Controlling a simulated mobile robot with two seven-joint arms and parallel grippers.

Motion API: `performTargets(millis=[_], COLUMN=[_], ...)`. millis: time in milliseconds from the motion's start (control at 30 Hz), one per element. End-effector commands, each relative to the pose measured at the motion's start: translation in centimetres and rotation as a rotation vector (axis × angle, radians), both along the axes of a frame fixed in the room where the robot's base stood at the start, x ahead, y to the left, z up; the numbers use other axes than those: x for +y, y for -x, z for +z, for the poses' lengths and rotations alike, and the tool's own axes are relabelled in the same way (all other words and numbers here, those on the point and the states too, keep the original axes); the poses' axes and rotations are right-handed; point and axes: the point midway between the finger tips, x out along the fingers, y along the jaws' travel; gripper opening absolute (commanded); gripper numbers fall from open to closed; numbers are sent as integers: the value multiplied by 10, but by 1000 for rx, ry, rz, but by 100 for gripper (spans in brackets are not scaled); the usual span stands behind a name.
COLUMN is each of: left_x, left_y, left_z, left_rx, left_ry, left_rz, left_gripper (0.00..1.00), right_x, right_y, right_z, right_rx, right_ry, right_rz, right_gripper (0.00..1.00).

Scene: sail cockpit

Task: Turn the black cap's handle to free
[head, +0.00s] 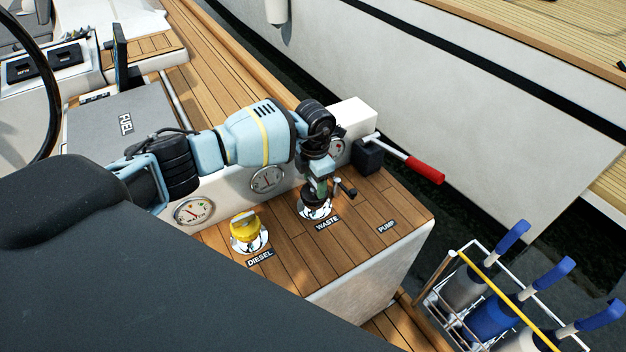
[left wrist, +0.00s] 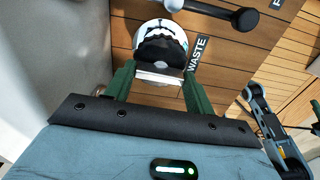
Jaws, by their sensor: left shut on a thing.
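The black cap (head: 314,209) sits in a shiny metal deck ring on the wooden top, beside the WASTE label (head: 327,223). In the left wrist view the cap (left wrist: 158,50) is dark and round, with a pale bar-like handle (left wrist: 160,78) across its near side. My left gripper (head: 319,186) comes down over the cap from above. Its green fingers (left wrist: 159,88) are shut on the handle, one on each side. In the head view the gripper hides part of the cap and its handle.
A yellow cap (head: 245,228) stands by the DIESEL label. A short black-knobbed lever (head: 346,188) is close beside the left gripper. A red-handled pump lever (head: 424,170) sticks out at right. White gauge panels line the back. A bottle rack (head: 455,255) stands at lower right.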

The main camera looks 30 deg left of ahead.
Motion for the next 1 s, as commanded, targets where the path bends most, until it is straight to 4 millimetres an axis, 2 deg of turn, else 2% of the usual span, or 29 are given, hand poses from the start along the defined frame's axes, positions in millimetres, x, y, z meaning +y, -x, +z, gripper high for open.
performTargets(millis=[667,700,867,1000], left_x=[-1,-1,-1,-1], left_y=[0,0,0,0], left_z=[0,0,0,0], left_rx=[0,0,0,0], left_ry=[1,1,1,1], left_rz=[62,62,61,61], left_gripper=[31,56,76,76], right_x=[0,0,0,0], right_y=[-3,-3,-3,-3], right_z=[2,2,2,2], right_rx=[-7,-7,-7,-7], right_ry=[1,0,-1,-1], right_rz=[-2,-3,-4,-4], right_gripper=[36,36,36,36])
